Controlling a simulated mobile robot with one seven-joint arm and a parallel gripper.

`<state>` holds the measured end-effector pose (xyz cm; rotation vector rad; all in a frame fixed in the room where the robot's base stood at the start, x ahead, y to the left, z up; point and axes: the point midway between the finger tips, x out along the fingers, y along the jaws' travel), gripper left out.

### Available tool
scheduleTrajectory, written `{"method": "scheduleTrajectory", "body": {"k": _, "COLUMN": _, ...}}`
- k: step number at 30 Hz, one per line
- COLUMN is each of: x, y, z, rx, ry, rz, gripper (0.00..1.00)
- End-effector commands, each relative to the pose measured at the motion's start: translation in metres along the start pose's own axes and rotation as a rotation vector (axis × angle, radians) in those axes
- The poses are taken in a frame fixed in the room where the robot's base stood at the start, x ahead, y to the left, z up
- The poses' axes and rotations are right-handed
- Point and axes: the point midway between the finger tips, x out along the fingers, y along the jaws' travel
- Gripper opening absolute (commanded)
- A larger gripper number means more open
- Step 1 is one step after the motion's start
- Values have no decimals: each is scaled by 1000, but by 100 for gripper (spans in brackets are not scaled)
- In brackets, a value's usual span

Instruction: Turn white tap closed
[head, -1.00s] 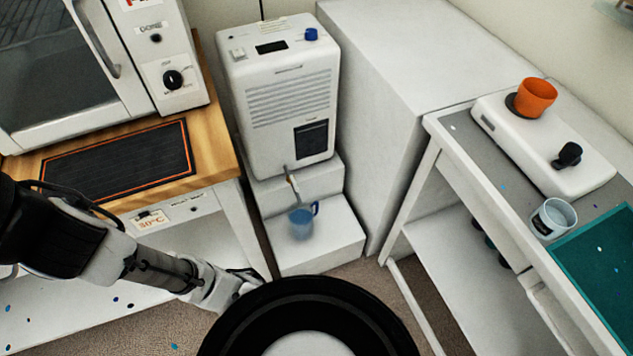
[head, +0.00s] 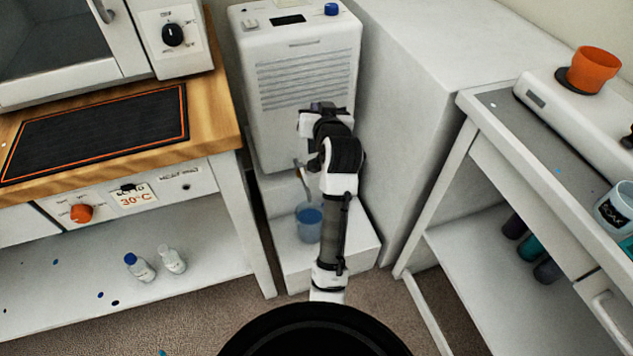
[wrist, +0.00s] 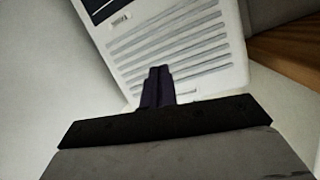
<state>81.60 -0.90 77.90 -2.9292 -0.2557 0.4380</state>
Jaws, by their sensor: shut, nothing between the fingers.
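The white tap (head: 301,174) is small and sits low on the front of the tall white machine (head: 305,75) in the head view. It is thin and partly tan, and I cannot tell whether it is open or closed. A blue jug (head: 307,226) stands below it on the white step. My gripper (head: 322,108) is in front of the machine, above and right of the tap, apart from it. In the wrist view the dark fingers (wrist: 158,75) are together and empty, pointing at the machine's grille (wrist: 165,40). The tap is out of the wrist view.
A wooden-topped bench (head: 215,110) stands left of the machine, with two small bottles (head: 155,263) on its lower shelf. A tall white cabinet (head: 410,130) is close on the right. A bench with an orange cup (head: 594,69) is further right.

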Motion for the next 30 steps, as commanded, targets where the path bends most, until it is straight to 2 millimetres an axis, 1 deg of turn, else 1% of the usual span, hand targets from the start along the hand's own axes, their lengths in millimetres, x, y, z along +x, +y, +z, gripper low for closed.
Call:
{"method": "scheduleTrajectory", "body": {"k": 1, "x": 10, "y": 14, "z": 28, "rx": 63, "ry": -54, "rz": -34, "gripper": 0}}
{"method": "scheduleTrajectory", "body": {"k": 4, "x": 22, "y": 33, "z": 80, "rx": 211, "ry": -137, "rz": -124, "gripper": 0}}
{"method": "scheduleTrajectory", "body": {"k": 5, "x": 24, "y": 39, "z": 96, "rx": 264, "ry": -158, "rz": -152, "gripper": 0}}
{"method": "scheduleTrajectory", "body": {"k": 6, "x": 25, "y": 47, "z": 117, "rx": 339, "ry": -180, "rz": -189, "gripper": 0}}
{"method": "scheduleTrajectory", "body": {"k": 8, "x": 25, "y": 60, "z": 146, "rx": 460, "ry": -202, "rz": -241, "gripper": 0}}
{"method": "scheduleTrajectory", "body": {"k": 9, "x": 23, "y": 68, "z": 164, "rx": 543, "ry": -208, "rz": -272, "gripper": 0}}
{"method": "scheduleTrajectory", "body": {"k": 12, "x": 14, "y": 88, "z": 202, "rx": 746, "ry": -198, "rz": -337, "gripper": 0}}
{"method": "scheduleTrajectory", "body": {"k": 15, "x": 3, "y": 105, "z": 229, "rx": 915, "ry": -162, "rz": -383, "gripper": 0}}
{"method": "scheduleTrajectory", "body": {"k": 18, "x": -6, "y": 117, "z": 245, "rx": 1032, "ry": -124, "rz": -410, "gripper": 0}}
{"method": "scheduleTrajectory", "body": {"k": 21, "x": -11, "y": 124, "z": 253, "rx": 1095, "ry": -98, "rz": -424, "gripper": 0}}
{"method": "scheduleTrajectory", "body": {"k": 23, "x": -11, "y": 126, "z": 255, "rx": 1111, "ry": -91, "rz": -428, "gripper": 0}}
{"method": "scheduleTrajectory", "body": {"k": 26, "x": -3, "y": 122, "z": 252, "rx": 1108, "ry": -90, "rz": -430, "gripper": 0}}
{"method": "scheduleTrajectory", "body": {"k": 30, "x": 18, "y": 113, "z": 250, "rx": 1105, "ry": -93, "rz": -432, "gripper": 0}}
